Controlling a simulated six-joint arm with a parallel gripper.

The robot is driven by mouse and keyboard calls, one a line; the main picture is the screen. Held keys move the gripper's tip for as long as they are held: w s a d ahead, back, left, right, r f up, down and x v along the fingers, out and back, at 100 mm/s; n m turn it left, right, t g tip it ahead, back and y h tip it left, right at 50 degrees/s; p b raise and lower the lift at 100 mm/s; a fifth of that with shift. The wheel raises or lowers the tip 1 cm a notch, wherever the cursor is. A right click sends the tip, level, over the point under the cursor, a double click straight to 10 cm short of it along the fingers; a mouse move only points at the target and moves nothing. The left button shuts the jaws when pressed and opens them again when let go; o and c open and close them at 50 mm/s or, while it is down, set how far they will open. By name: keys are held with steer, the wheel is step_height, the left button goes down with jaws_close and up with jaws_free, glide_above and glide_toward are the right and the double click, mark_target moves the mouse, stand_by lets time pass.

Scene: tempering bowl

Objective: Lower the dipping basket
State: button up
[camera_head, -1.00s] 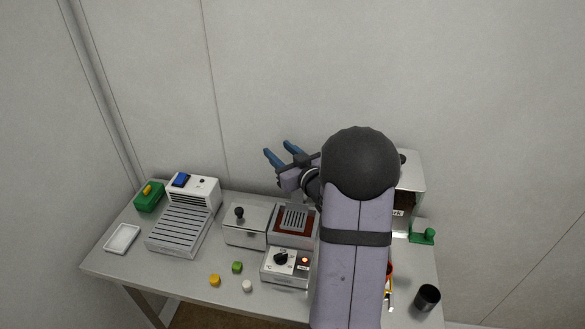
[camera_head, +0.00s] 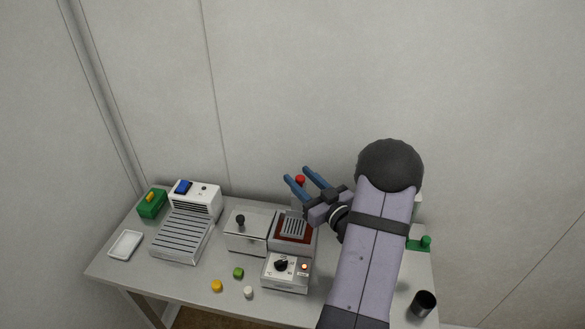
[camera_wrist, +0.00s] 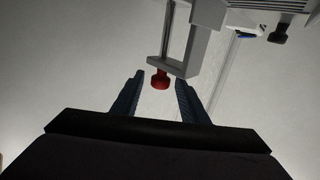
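The dipping basket (camera_head: 291,227) is a grey slotted grid over the brown-filled square bowl (camera_head: 278,239) in the metal unit. I cannot tell how deep it sits. A red knob (camera_head: 300,180) stands above and behind the bowl; in the wrist view the red knob (camera_wrist: 160,81) is at the end of a thin rod beside a pale grey bracket (camera_wrist: 196,50). My gripper (camera_head: 297,175) has blue fingers, open and apart. In the wrist view the knob appears between the fingertips (camera_wrist: 160,78), with gaps on both sides. I see no contact.
A lidded metal box (camera_head: 246,238) adjoins the bowl, with a dial panel (camera_head: 282,266) in front. Further left are a ribbed white unit (camera_head: 182,239), a green box (camera_head: 151,204) and a white tray (camera_head: 125,245). Small coloured pieces lie in front. A black cup (camera_head: 424,303) stands right.

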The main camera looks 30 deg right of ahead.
steer(key=shift+w+p, duration=0.6)
steer(key=shift+w, duration=1.65)
jaws_close()
